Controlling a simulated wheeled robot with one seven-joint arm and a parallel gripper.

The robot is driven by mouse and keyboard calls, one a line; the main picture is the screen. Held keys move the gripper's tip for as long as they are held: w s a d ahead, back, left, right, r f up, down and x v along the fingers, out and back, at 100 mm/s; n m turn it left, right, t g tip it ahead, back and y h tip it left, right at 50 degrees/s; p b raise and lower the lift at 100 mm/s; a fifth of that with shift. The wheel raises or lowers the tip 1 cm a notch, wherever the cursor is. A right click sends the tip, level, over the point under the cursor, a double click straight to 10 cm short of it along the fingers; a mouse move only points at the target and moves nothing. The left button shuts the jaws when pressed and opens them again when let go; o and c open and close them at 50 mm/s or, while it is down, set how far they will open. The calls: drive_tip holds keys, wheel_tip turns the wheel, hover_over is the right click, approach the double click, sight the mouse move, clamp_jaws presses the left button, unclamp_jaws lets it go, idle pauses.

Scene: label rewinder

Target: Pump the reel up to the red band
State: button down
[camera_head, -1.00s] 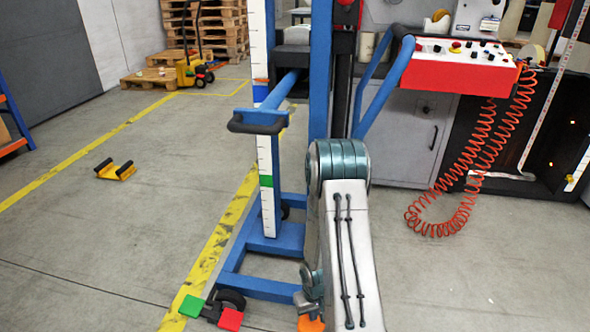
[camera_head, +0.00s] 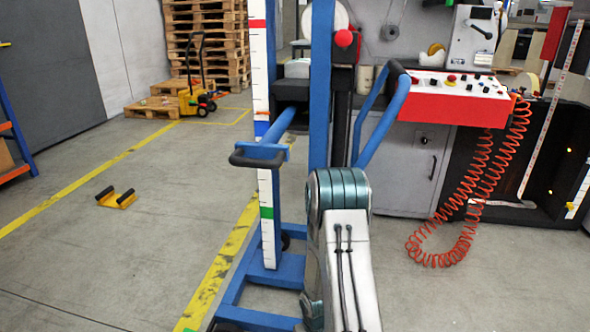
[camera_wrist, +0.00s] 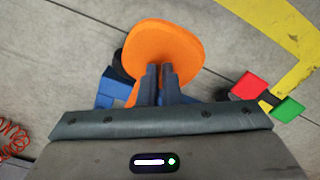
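A blue lift truck (camera_head: 322,100) stands in the middle of the head view. Its white upright scale (camera_head: 260,85) has a red band (camera_head: 257,24) near the top, a blue band (camera_head: 262,129) and a green band (camera_head: 266,213). A white disc (camera_head: 340,17) shows behind the mast at the top; I cannot tell whether it is the reel. In the wrist view, an orange pedal (camera_wrist: 180,48) lies under my gripper (camera_wrist: 160,70). The fingers are close together and empty, over the pedal's near part; I cannot tell whether they touch it. The gripper is hidden in the head view.
Red (camera_wrist: 250,86) and green (camera_wrist: 287,108) pedals sit beside the orange one. A red control panel (camera_head: 455,100) with a coiled orange cable (camera_head: 465,220) is at the right.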

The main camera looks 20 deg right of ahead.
wheel_tip(320, 180, down, 13)
drive_tip(key=b, duration=0.9)
drive_tip(key=r+p, duration=0.4)
drive_tip(key=r, duration=0.1)
drive_tip(key=r+p, duration=0.5)
drive_tip(key=r, duration=0.1)
drive_tip(key=r+p, duration=0.4)
drive_tip(key=r, duration=0.2)
drive_tip(key=shift+w+d+r+p, duration=0.1)
drive_tip(key=shift+w+r+p, duration=0.15)
drive_tip(key=shift+p, duration=0.15)
drive_tip(key=shift+f, duration=0.2)
idle(0.7)
